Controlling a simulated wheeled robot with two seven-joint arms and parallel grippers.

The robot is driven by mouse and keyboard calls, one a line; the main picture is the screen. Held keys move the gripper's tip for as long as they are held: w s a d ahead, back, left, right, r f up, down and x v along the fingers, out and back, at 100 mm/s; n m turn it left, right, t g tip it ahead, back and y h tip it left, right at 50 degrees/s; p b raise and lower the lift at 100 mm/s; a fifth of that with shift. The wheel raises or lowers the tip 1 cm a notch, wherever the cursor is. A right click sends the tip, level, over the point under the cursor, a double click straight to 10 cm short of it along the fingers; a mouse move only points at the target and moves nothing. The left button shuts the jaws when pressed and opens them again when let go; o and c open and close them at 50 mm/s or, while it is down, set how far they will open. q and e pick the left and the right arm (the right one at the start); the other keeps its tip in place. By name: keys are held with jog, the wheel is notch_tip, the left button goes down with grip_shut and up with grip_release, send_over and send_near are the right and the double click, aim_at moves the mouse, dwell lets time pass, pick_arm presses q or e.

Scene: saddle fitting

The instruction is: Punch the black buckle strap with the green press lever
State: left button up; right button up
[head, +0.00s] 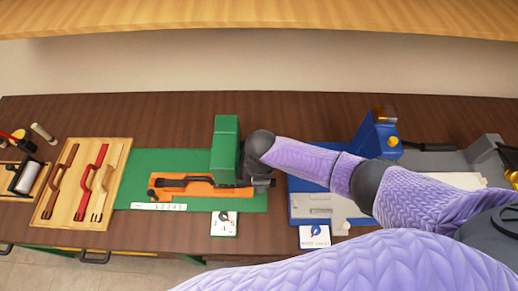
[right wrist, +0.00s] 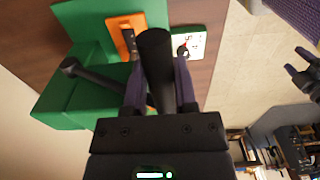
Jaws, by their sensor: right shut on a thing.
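The green press (head: 226,148) stands on a green mat, and it also shows in the right wrist view (right wrist: 75,100). My right gripper (right wrist: 160,88) is shut on the black lever handle (right wrist: 156,50), beside the press. A dark arm (right wrist: 95,78) runs from the press's pivot toward the handle. The black buckle strap (head: 172,184) appears to lie along the orange fixture (head: 165,194) and passes under the press; its far end is hidden. My left gripper (right wrist: 293,60) seems to be at the right edge of the right wrist view, empty, its fingers apart, away from the press.
Brown, red and cream straps lie on a wooden board (head: 124,150) at the left. A numbered strip (head: 158,206) and a small card (head: 223,224) lie before the fixture. A blue machine (head: 376,135) stands right of the press, partly behind my right arm.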

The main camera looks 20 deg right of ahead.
jog(key=w+r, duration=0.2)
jog(key=w+d+r, duration=0.1)
jog(key=r, duration=0.1)
jog(key=shift+w+d+r, duration=0.1)
jog(key=shift+w+d, duration=0.1)
jog(key=shift+w, duration=0.2)
jog(key=shift+w+d+r, duration=0.15)
jog(key=shift+w+r, duration=0.2)
jog(key=shift+w, duration=0.2)
jog(key=o, duration=0.4)
jog(key=shift+w+r, duration=0.3)
jog(key=shift+c, duration=0.2)
jog(key=o, duration=0.5)
jog(key=shift+w+d+f, duration=0.1)
jog(key=shift+w, duration=0.05)
